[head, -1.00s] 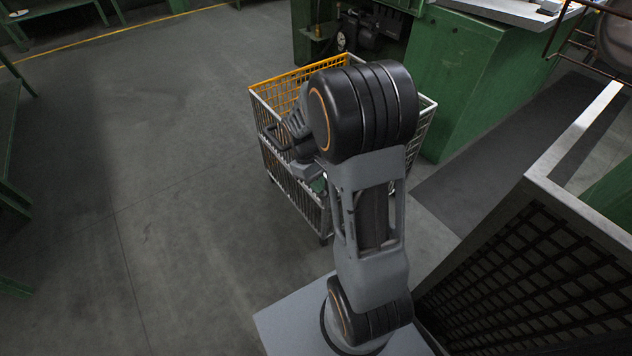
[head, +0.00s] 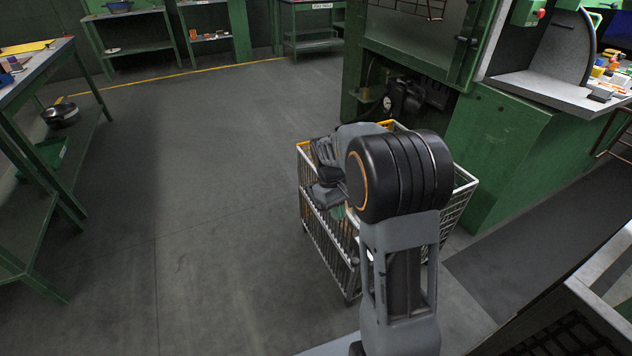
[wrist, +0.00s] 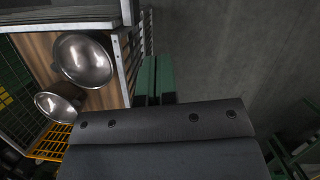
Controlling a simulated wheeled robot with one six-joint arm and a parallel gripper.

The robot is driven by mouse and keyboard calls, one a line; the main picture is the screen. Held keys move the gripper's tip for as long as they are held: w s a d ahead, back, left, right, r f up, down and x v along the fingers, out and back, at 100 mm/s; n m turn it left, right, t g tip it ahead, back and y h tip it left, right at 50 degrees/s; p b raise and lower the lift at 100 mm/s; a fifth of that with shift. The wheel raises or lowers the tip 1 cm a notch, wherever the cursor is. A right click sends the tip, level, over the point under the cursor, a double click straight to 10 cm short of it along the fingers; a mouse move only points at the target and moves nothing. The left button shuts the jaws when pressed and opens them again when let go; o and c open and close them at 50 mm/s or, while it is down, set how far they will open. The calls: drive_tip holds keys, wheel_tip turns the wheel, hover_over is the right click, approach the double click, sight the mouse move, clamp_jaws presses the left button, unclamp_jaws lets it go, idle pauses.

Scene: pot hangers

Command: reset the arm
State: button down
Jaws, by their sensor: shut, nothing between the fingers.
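My gripper (wrist: 157,62) shows in the wrist view as two dark green fingers side by side, shut and empty. They are beside the rim of a wire cart (wrist: 122,68), with grey floor beyond. In the wrist view, two shiny metal bowl-like pots, one larger (wrist: 84,60) and one smaller (wrist: 58,102), lie over the cart's wooden bottom. In the head view my arm is bent over the cart (head: 325,239), and its wrist end hangs at the cart's left side. The arm hides much of the cart's inside.
A green machine (head: 500,150) stands close behind and right of the cart. A green workbench (head: 45,150) with a dark pot (head: 61,115) on its shelf is at the left. A dark mat (head: 540,255) lies at the right. The floor left of the cart is open.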

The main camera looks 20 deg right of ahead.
drive_tip(key=s+a+r+m+t+p, duration=0.1)
drive_tip(key=s+r+p, duration=0.3)
drive_tip(key=r+p, duration=0.4)
drive_tip(key=s+a+r+m+t+p, duration=0.1)
drive_tip(key=s+a+r+t+p, duration=0.2)
drive_tip(key=r+p, duration=0.6)
drive_tip(key=s+a+r+m+t+y+p, duration=0.1)
drive_tip(key=s+r+p, duration=0.5)
drive_tip(key=r, duration=1.1)
drive_tip(key=shift+s+a+t+p, duration=0.35)
drive_tip(key=shift+a+t+p, duration=0.55)
drive_tip(key=shift+a+p, duration=0.3)
drive_tip(key=c, duration=1.8)
unclamp_jaws()
